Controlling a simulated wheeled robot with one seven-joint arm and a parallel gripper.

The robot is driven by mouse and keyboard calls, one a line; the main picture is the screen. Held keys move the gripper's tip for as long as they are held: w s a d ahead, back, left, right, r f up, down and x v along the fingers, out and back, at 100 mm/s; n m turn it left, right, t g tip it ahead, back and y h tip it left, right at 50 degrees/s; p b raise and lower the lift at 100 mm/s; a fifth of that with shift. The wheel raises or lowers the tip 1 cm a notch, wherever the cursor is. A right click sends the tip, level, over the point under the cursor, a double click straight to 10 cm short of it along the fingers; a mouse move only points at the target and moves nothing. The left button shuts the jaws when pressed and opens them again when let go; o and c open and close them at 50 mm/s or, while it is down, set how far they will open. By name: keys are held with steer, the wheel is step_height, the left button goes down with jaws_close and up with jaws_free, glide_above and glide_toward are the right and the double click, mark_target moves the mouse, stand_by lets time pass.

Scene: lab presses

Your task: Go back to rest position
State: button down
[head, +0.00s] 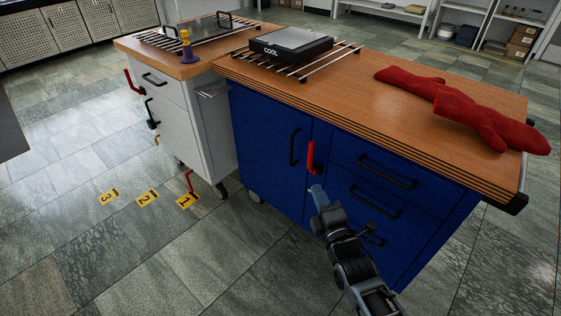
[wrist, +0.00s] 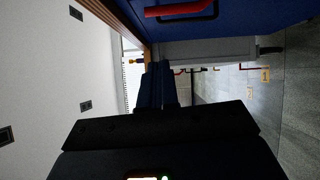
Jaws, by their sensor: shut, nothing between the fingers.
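My gripper (head: 317,192) is in front of the blue cabinet (head: 262,150), just below a red handle (head: 312,158) on its front. It holds nothing. In the wrist view the two dark fingers (wrist: 157,72) are together at the middle, and the red handle shows at the top (wrist: 180,10). I cannot tell from the head view whether the fingertips touch the cabinet. My arm extends down to the bottom edge of the head view.
Red mitts (head: 470,108) and a black device marked COOL (head: 291,44) on a rack lie on the wooden top. A white cabinet (head: 210,125) with coloured handles stands left. Yellow numbered floor markers (head: 147,198) lie in front. The floor at lower left is clear.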

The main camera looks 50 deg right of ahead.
steer(key=s+a+r+m+y+p, duration=0.2)
steer(key=s+a+r+m, duration=0.1)
steer(key=s+a, duration=0.35)
steer(key=s+a+r+m+y+p, duration=0.2)
steer(key=s+a+r, duration=0.2)
steer(key=s+a, duration=0.3)
steer(key=s+a+r+m+y+p, duration=0.2)
steer(key=s+a+r+m+y, duration=0.1)
steer(key=s+r, duration=0.3)
steer(key=s+a+r+m+g+y+p, duration=0.1)
steer(key=s+a+r+m+y+p, duration=0.1)
steer(key=s+a+r+m, duration=0.2)
step_height(320, 180, up, 6)
steer(key=s, duration=0.3)
steer(key=shift+a+r+y, duration=0.15)
steer(key=shift+a+y, duration=0.25)
steer(key=shift+w, duration=0.1)
